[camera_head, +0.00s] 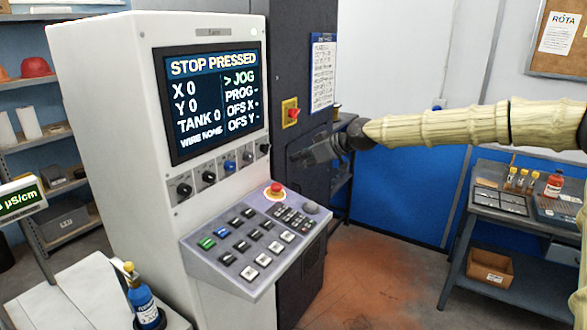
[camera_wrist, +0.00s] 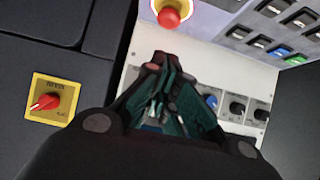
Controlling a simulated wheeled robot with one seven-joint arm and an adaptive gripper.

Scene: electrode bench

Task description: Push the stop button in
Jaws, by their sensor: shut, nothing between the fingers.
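The stop button (camera_head: 276,189) is a red mushroom head on a yellow ring, at the top of the sloped key panel. It also shows at the top of the wrist view (camera_wrist: 169,17). My gripper (camera_head: 298,156) is shut and empty, above and to the right of the button in the head view. In the wrist view its closed fingertips (camera_wrist: 163,62) lie just below the button, with a visible gap in the picture. The screen (camera_head: 212,100) reads "STOP PRESSED". How deep the button sits is hard to tell.
A red rotary switch (camera_head: 291,113) on a yellow plate is on the dark cabinet behind; it also shows in the wrist view (camera_wrist: 45,101). Knobs (camera_head: 229,166) line the console below the screen. A cart (camera_head: 508,228) with bottles stands right. Floor between is clear.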

